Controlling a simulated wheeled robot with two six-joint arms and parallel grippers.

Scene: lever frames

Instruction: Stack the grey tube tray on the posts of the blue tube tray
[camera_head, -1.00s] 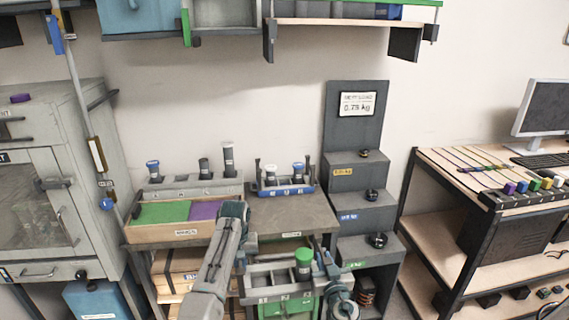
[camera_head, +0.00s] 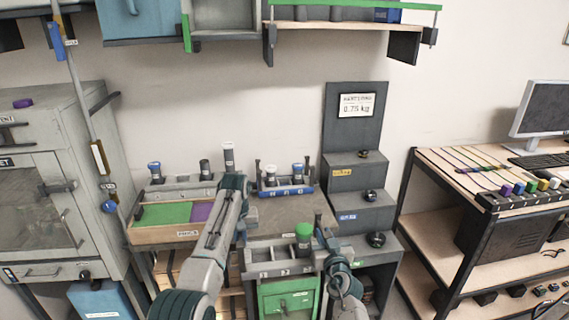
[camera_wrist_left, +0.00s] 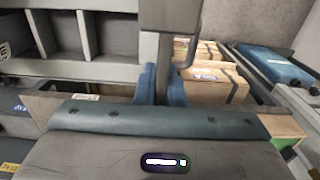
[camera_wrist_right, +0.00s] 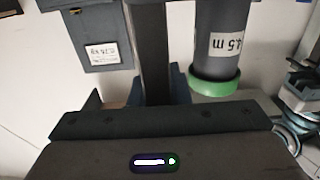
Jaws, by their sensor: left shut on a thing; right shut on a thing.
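The grey tube tray (camera_head: 283,269), with numbered compartments, is held between my two grippers in front of the table. A green-capped tube (camera_head: 303,231) stands in its right part; a tube with a green band also shows in the right wrist view (camera_wrist_right: 218,60). My left gripper (camera_head: 242,238) is shut on the tray's left end, and my right gripper (camera_head: 324,246) on its right end. The tray's compartments show in the left wrist view (camera_wrist_left: 85,68). The blue tube tray (camera_head: 286,193) sits farther back on the table, with upright dark posts and light tubes. The grey tray is apart from it.
A bare stretch of table (camera_head: 290,212) lies before the blue tray. A wooden box (camera_head: 160,236) with green and purple pads and a tube rack stand at left. Grey steps (camera_head: 358,200) with dark knobs rise close at right. A shelf (camera_head: 340,27) hangs above.

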